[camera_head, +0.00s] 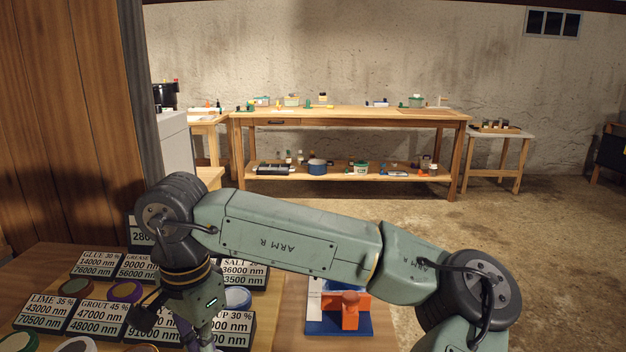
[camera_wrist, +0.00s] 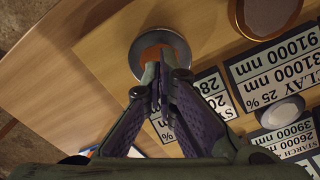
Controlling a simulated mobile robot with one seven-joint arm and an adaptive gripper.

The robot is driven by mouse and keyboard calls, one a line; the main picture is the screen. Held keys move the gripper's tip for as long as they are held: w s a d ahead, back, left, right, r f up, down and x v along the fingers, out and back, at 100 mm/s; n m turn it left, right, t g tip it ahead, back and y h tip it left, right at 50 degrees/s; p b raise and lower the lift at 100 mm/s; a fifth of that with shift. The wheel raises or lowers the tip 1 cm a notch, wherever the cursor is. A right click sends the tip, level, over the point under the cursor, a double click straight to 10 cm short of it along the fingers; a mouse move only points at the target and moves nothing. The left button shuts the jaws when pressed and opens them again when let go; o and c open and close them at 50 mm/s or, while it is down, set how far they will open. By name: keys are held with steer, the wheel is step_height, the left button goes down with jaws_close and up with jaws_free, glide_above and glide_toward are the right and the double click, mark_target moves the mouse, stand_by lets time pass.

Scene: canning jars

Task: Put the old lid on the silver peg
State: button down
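My gripper (camera_wrist: 159,70) points down over the table, and its two fingers come together at the tips with only a narrow gap. The tips overlap a round disc with a grey, silvery rim and an orange middle (camera_wrist: 143,58). I cannot tell whether they touch it, or whether it is the old lid or a peg. In the head view my gripper is at the lower edge, in front of the labels, with its tips cut off. I cannot pick out the silver peg for sure.
Black label blocks, such as the lime block (camera_head: 41,311) and the grout block (camera_head: 98,317), stand close around my gripper. A purple lid (camera_head: 125,291), a white disc (camera_wrist: 283,112) and a copper-rimmed disc (camera_wrist: 271,14) lie among them. A blue-and-orange fixture (camera_head: 350,312) stands to the right.

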steer(key=shift+r+p, duration=1.55)
steer(key=shift+r, duration=1.1)
steer(key=shift+f, duration=0.1)
